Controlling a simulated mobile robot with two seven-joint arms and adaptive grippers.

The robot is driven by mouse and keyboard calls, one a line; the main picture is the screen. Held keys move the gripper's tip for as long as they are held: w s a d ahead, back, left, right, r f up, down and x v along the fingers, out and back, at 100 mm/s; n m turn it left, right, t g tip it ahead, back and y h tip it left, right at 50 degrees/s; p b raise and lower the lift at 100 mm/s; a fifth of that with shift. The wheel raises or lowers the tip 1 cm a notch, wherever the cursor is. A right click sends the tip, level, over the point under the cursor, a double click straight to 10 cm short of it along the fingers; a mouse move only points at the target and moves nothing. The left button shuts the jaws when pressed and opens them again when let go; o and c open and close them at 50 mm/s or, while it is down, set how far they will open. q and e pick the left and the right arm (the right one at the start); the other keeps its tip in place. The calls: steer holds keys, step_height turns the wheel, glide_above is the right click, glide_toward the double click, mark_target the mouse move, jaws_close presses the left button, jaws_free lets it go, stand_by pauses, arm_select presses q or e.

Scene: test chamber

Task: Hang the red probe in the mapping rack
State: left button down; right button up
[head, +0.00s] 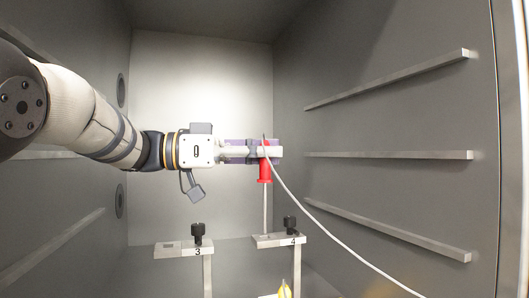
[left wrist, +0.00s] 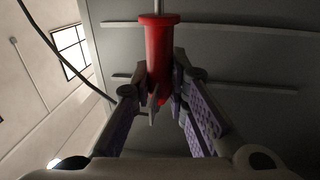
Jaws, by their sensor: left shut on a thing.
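The red probe (head: 265,172) hangs upright from my left gripper (head: 272,151), its thin metal rod pointing down. The fingers are shut on its upper part. The probe also shows in the left wrist view (left wrist: 160,50), between the purple-padded fingers. A pale cable runs from its top down to the right. The mapping rack shows two arms with black knobs: arm 4 (head: 267,241) and arm 3 (head: 172,251). In the head view the rod's lower end meets the left part of arm 4. I cannot tell whether it touches it. My right gripper is not in view.
Grey chamber walls enclose the space. Metal shelf rails (head: 390,155) line the right wall, and others run along the left. The space right of the probe is open apart from the cable (head: 333,236).

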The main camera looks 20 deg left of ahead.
mark_target(264, 179)
arm_select(q)
steer(key=shift+f, duration=1.55)
stand_by(0.4)
steer(key=c, duration=1.5)
jaws_free()
step_height(264, 179, up, 10)
steer(key=shift+r, duration=0.1)
